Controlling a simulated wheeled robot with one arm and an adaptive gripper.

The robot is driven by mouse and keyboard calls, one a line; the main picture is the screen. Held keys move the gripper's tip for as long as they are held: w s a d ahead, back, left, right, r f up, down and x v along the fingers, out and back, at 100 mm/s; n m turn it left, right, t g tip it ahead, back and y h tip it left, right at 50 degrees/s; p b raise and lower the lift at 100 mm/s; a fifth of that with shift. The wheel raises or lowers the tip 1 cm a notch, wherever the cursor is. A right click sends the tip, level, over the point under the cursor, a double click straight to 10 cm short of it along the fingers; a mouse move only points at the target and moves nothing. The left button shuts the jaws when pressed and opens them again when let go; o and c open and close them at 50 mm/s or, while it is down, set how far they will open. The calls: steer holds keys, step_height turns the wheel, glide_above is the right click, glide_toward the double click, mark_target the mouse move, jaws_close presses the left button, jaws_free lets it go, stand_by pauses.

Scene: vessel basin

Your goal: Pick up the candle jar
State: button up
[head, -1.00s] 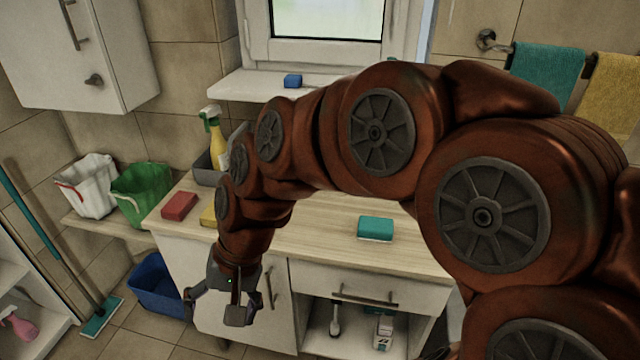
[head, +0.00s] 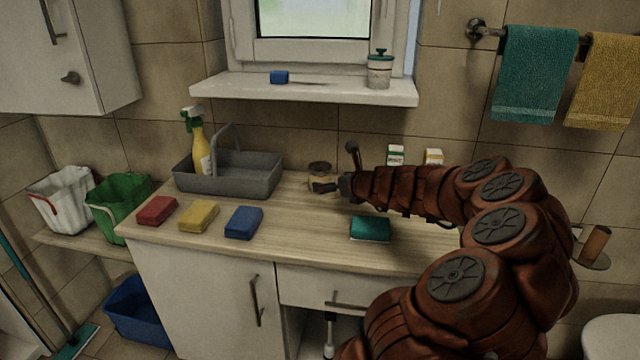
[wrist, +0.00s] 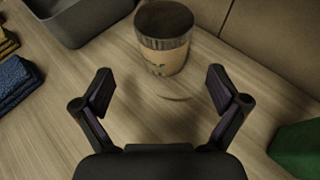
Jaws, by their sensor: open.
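The candle jar (wrist: 163,42) stands upright on the wooden counter, with a dark lid and a tan label, in the upper middle of the wrist view. In the head view the candle jar (head: 320,170) shows behind my gripper, partly covered by a finger. My gripper (head: 335,168) is open and empty. In the wrist view my gripper (wrist: 160,88) has its two fingers spread, with the jar just beyond the fingertips and between their lines. The fingers do not appear to touch it.
A grey caddy (head: 229,182) with a yellow spray bottle (head: 199,150) stands left of the jar. A teal sponge (head: 370,229) lies below my arm. Two small boxes (head: 396,155) stand by the wall.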

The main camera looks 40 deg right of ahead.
mark_target(320, 177)
steer(key=shift+x, duration=1.4)
steer(key=shift+d+r+x, duration=0.15)
steer(key=shift+d+x, duration=0.05)
steer(key=shift+x, duration=1.05)
steer(key=shift+d+r+x, duration=0.15)
steer(key=shift+x, duration=1.05)
steer(key=c, duration=1.4)
steer(key=shift+r, duration=0.1)
